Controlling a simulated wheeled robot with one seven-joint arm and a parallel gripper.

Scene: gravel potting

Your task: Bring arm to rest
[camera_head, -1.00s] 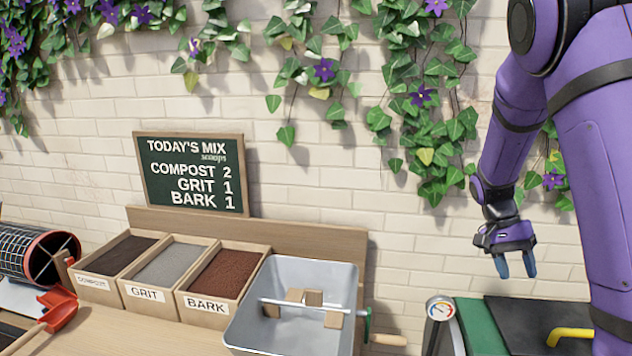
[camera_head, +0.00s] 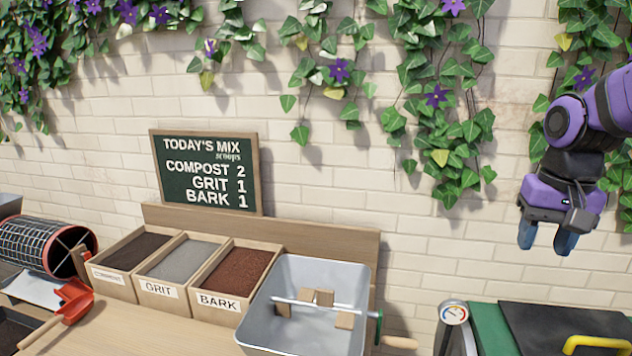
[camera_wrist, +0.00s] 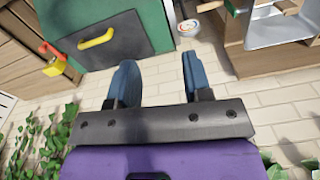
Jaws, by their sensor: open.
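My gripper (camera_head: 547,238) hangs at the right side of the head view, high in front of the brick wall. Its blue fingers point down and are apart, with nothing between them. In the wrist view my gripper (camera_wrist: 158,78) also shows two spread blue fingers with only white brick between them. It touches nothing that I can see. Much of my arm is beyond the right edge of the head view.
Below my gripper stands a green box with a dark lid (camera_head: 560,325) and yellow handle, beside a dial gauge (camera_head: 453,313). A metal mixing trough (camera_head: 262,325) and bins of compost, grit (camera_head: 160,290) and bark (camera_head: 220,303) stand left. Ivy (camera_head: 440,100) hangs on the wall.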

